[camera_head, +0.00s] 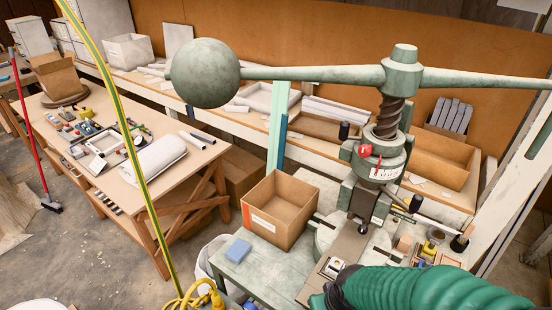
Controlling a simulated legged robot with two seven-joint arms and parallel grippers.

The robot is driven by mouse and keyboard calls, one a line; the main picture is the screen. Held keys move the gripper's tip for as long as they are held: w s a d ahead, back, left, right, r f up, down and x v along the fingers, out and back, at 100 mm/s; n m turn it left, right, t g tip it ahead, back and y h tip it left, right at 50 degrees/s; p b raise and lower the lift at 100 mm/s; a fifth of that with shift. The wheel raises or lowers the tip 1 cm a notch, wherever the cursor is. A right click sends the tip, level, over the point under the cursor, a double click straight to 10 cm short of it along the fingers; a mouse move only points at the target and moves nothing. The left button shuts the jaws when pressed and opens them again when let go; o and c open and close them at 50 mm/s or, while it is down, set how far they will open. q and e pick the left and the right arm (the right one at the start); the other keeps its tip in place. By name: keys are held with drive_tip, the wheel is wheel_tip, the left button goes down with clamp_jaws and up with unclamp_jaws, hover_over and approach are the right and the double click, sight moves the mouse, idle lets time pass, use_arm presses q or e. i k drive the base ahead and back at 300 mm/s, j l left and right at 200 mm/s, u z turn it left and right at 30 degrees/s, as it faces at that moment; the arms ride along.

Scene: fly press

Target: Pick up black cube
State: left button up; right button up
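I cannot make out a clear black cube. A small dark and silver block (334,267) lies on the bed below the fly press (386,150); its exact shape is too small to tell. A short black cylinder (343,130) stands on the back bench, behind the press. Neither of my grippers shows in the head view. A large green ribbed thing (425,290) fills the bottom right and hides part of the bench; I cannot tell whether it is mine.
Small parts (430,247) crowd the right side. A cluttered wooden table (175,178) stands at left.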

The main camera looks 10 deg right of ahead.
sight(336, 264)
drive_tip(key=z, duration=1)
